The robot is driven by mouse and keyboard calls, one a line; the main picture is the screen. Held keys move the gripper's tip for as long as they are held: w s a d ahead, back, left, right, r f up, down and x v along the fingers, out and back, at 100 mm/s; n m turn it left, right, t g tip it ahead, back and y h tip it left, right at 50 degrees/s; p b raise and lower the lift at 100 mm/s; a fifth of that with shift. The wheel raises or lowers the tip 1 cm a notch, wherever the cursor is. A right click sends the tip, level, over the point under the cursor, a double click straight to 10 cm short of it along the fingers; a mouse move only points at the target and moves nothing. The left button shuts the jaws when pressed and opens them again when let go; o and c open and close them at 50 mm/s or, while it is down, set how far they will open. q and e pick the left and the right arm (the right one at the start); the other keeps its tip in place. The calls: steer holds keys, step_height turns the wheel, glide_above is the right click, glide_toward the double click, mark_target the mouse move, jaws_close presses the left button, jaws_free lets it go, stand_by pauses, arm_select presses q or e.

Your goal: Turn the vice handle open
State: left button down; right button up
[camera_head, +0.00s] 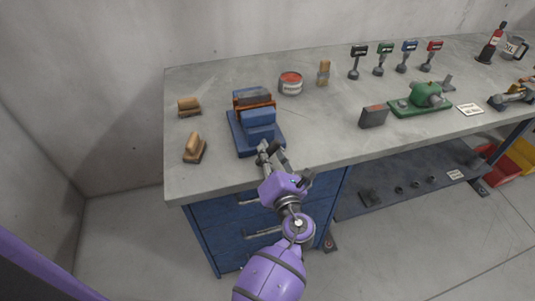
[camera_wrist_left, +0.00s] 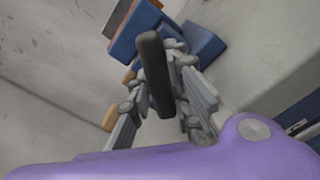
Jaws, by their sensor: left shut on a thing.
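The blue vice (camera_head: 258,122), with an orange-brown section between its blue parts, stands on the grey workbench near its front left. My left gripper (camera_head: 271,154) is at the vice's front, over the bench's front edge. In the left wrist view, a dark bar, the vice handle (camera_wrist_left: 153,70), stands between the two grey fingers of my left gripper (camera_wrist_left: 165,95), which are shut on it. The blue vice body (camera_wrist_left: 137,35) shows beyond it. In the head view the fingers mostly hide the handle. My right gripper is in neither view.
Two wooden-backed brushes (camera_head: 194,149) lie left of the vice. A red-topped tin (camera_head: 291,83) stands behind it to the right. A dark box (camera_head: 373,116) and a green machine (camera_head: 421,99) are further right. Blue drawers (camera_head: 250,222) are below the bench top (camera_head: 320,142).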

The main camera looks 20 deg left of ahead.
arm_select(q)
steer(key=shift+n, duration=0.4)
